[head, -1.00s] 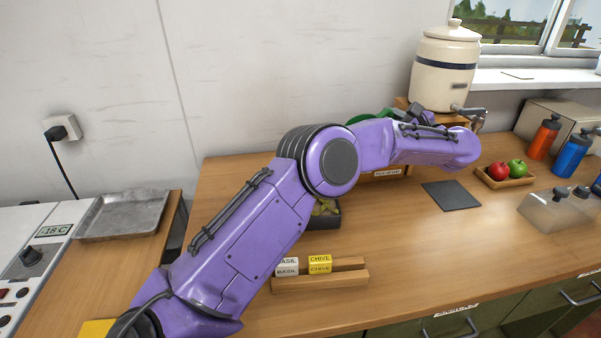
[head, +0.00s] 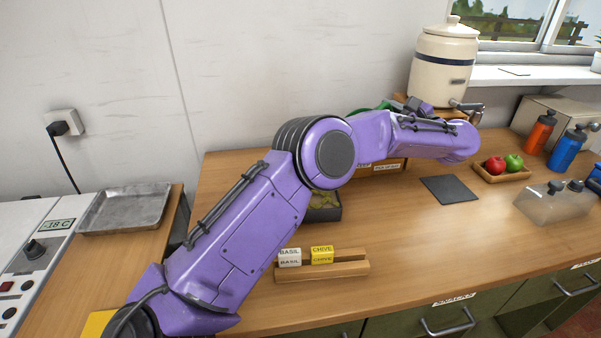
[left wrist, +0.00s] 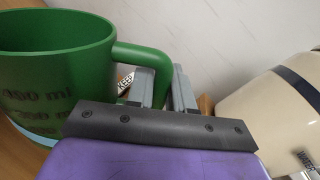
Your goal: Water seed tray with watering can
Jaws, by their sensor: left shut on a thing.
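A green watering can (left wrist: 50,75) with millilitre marks fills the left of the left wrist view. Its open top and handle show; the spout is not clear. My left gripper (left wrist: 163,88) is shut on the can's handle. In the head view my left arm hides most of the can, and only a green strip (head: 367,109) shows behind the forearm, near the back wall. A dark tray (head: 337,211) with yellowish-green contents sits partly hidden behind my upper arm; I cannot tell whether it is the seed tray. My right gripper is not in view.
A cream crock with a tap (head: 442,68) stands at the back right; it is close beside the gripper in the wrist view. A wooden block holder (head: 325,272), a dark mat (head: 449,188), a fruit tray (head: 503,175) and bottles (head: 541,132) occupy the bench. The front centre-right is clear.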

